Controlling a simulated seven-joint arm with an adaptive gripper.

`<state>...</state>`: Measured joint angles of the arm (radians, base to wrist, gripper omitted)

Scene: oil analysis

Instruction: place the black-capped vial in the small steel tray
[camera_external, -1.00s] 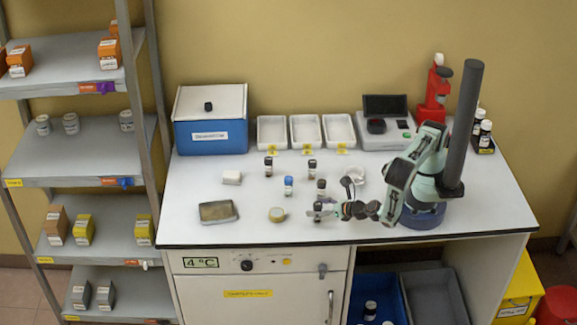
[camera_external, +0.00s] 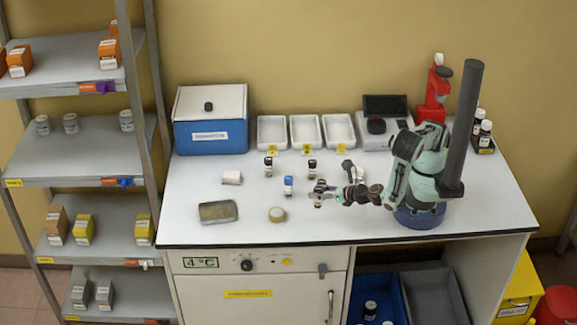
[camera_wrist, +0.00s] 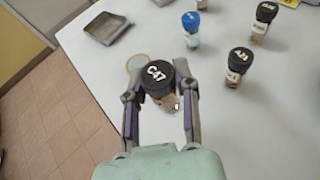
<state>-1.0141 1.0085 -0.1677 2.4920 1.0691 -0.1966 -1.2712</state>
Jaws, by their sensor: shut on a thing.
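My gripper (camera_wrist: 158,100) is shut on a black-capped vial (camera_wrist: 160,78) marked C47, seen from above in the wrist view. In the external view, my gripper (camera_external: 322,193) is over the front middle of the bench, and the held vial is small and partly hidden by the fingers. The small steel tray (camera_external: 218,211) lies empty on the bench to the left of my gripper. It also shows at the top left of the wrist view (camera_wrist: 104,29).
A tape-like round item (camera_external: 277,214) lies between tray and gripper. A blue-capped vial (camera_external: 288,186) and other black-capped vials (camera_external: 268,167) (camera_wrist: 238,62) stand nearby. A white block (camera_external: 232,177) sits behind the tray. White trays (camera_external: 272,146) and a blue box (camera_external: 210,137) stand at the back.

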